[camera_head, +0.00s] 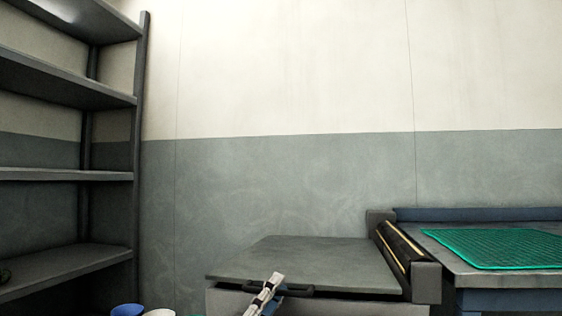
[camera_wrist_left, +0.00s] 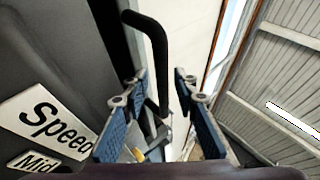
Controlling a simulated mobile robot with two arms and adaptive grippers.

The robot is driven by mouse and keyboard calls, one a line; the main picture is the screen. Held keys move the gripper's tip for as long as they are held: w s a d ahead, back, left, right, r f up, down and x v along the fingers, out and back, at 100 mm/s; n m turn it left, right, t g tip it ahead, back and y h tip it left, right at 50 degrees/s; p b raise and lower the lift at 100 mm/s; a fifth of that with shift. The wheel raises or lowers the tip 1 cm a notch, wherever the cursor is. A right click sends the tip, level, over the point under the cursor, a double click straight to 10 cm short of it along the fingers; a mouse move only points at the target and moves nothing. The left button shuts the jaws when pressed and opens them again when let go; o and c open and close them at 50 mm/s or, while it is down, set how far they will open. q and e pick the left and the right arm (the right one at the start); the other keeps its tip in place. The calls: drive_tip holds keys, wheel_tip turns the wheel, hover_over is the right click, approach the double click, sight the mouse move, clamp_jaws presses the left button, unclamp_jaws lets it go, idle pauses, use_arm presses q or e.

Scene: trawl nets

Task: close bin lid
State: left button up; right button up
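The bin's flat grey lid (camera_head: 310,258) shows at the bottom centre of the head view, lying nearly level over the pale bin body (camera_head: 330,306). A thin dark gap shows between them. A dark handle (camera_head: 295,290) sits along the lid's front edge. My left gripper (camera_head: 264,294) is at the handle's left end. In the left wrist view the black bent handle (camera_wrist_left: 157,50) reaches down between the two blue-padded fingers of my left gripper (camera_wrist_left: 162,122). The fingers are apart, with room on both sides of the bar. My right gripper is not in view.
A long dark roller unit (camera_head: 405,255) stands against the bin's right side. Beyond it is a workbench with a green mat (camera_head: 495,248). Grey shelving (camera_head: 70,178) stands at the left. A blue container (camera_head: 127,310) shows at the bottom edge.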

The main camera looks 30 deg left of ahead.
use_arm(q)
drive_tip(key=w+r+p, duration=0.3)
drive_tip(key=r+p, duration=0.8)
drive_tip(key=r, duration=0.2)
drive_tip(key=w+a+r+p, duration=0.1)
drive_tip(key=w+r+p, duration=0.2)
drive_tip(key=r+p, duration=0.9)
drive_tip(key=shift+a+r+n, duration=0.3)
drive_tip(key=shift+r, duration=0.65)
drive_tip(key=shift+f, duration=0.1)
drive_tip(key=w+f+b+v, duration=0.1)
drive_tip(key=b+v, duration=0.3)
drive_tip(key=v, duration=0.4)
drive_tip(key=shift+a+f+y, duration=0.3)
drive_tip(key=shift+f+y, duration=0.1)
drive_tip(key=shift+s, duration=0.1)
drive_tip(key=shift+r, duration=0.1)
